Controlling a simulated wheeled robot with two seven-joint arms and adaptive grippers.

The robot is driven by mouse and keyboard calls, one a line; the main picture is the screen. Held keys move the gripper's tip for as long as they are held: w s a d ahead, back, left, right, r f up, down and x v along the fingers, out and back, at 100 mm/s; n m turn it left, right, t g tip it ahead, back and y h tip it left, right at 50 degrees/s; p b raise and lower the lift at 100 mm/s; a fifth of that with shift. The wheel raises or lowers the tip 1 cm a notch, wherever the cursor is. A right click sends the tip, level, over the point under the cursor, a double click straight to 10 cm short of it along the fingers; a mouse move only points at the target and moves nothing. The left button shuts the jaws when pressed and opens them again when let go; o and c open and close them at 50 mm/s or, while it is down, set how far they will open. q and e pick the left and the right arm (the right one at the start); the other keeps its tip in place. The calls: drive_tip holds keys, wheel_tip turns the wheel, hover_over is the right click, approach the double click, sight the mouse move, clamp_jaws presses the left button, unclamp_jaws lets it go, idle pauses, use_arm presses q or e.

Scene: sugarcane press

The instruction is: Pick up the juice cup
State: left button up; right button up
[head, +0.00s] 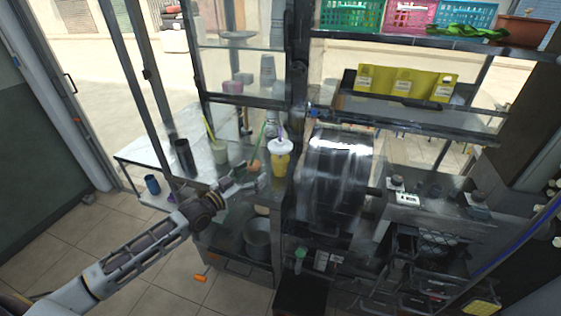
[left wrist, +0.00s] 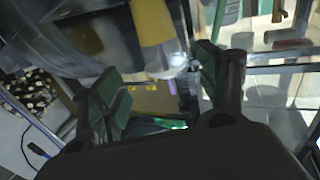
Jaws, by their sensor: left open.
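The juice cup (head: 279,163) is yellow with a white domed lid and a purple straw. It stands upright on the counter of the glass-sided stand, left of the metal press. My left gripper (head: 243,182) is open and empty, just left of the cup and low beside it. In the left wrist view the juice cup (left wrist: 154,27) appears upside down, between and beyond the spread green-padded fingers (left wrist: 158,82). The fingers do not appear to touch it. My right gripper is in neither view.
An orange-brown cup with a green straw (head: 254,165) stands close to the left gripper. A pale cup with a yellow straw (head: 219,151) and a dark tumbler (head: 184,157) stand further left. The shiny metal press (head: 338,180) is right of the juice cup. Glass shelves (head: 240,60) rise behind.

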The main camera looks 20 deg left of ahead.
sight(274, 158)
use_arm(q)
drive_tip(key=shift+x, duration=2.8)
drive_tip(key=shift+p+x, duration=0.3)
drive_tip(key=shift+x, duration=1.05)
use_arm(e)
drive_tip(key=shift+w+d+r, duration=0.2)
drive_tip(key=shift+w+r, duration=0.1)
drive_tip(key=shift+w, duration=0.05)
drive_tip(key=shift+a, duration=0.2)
use_arm(q)
drive_tip(key=shift+w+r, duration=0.1)
drive_tip(key=shift+r+p+x, duration=0.2)
drive_tip(key=shift+p+x, duration=0.2)
drive_tip(key=shift+x, duration=2.1)
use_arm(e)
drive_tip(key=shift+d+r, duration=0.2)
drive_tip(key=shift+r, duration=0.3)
